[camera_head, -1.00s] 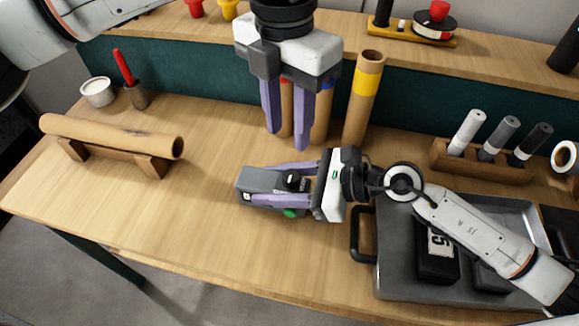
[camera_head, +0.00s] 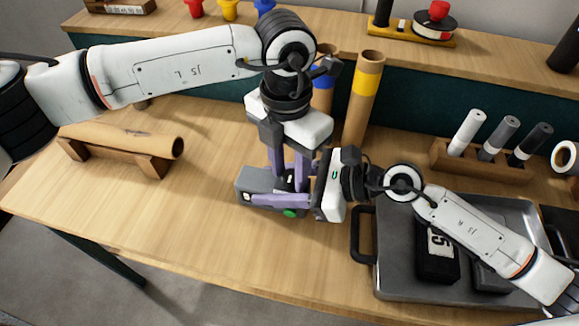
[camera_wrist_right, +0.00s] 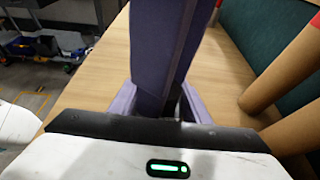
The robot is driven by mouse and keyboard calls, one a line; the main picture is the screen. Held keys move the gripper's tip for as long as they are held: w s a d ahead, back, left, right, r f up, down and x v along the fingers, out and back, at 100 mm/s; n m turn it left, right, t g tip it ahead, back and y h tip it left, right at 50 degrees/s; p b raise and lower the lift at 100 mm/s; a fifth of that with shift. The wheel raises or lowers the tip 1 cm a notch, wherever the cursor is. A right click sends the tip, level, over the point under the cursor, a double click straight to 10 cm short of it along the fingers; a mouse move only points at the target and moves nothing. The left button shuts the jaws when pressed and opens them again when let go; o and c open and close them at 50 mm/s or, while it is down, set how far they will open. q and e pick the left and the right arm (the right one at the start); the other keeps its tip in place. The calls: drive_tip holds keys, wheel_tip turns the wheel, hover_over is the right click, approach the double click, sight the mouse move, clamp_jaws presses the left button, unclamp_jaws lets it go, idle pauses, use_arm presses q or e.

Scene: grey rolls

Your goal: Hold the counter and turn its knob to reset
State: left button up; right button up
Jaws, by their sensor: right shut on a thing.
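The counter (camera_head: 257,181) is a dark grey box with a green part (camera_head: 290,212) on its near side, lying on the wooden table. My right gripper (camera_head: 268,187) reaches in from the right, shut on the counter's long sides. My left gripper (camera_head: 289,184) points straight down over the counter's top, its fingers apart on either side of the knob's place. The knob is mostly hidden by these fingers, and I cannot tell whether they touch it. In the right wrist view the left gripper's purple fingers (camera_wrist_right: 162,50) block the middle and the counter is hidden.
A metal tray (camera_head: 395,288) with black blocks lies under my right arm. A cardboard roll (camera_head: 140,141) rests on a wooden stand at left. Upright tubes (camera_head: 365,95) stand behind the grippers, and a marker rack (camera_head: 485,165) at right. The table's front left is clear.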

sight(288, 176)
use_arm(q)
drive_tip(key=c, duration=0.8)
drive_tip(key=shift+n, duration=0.4)
drive_tip(key=n, duration=0.4)
drive_tip(key=shift+n, duration=0.4)
drive_tip(key=n, duration=0.5)
drive_tip(key=shift+n, duration=0.3)
drive_tip(key=o, duration=0.8)
wheel_tip(288, 176, up, 12)
drive_tip(key=shift+a, duration=0.15)
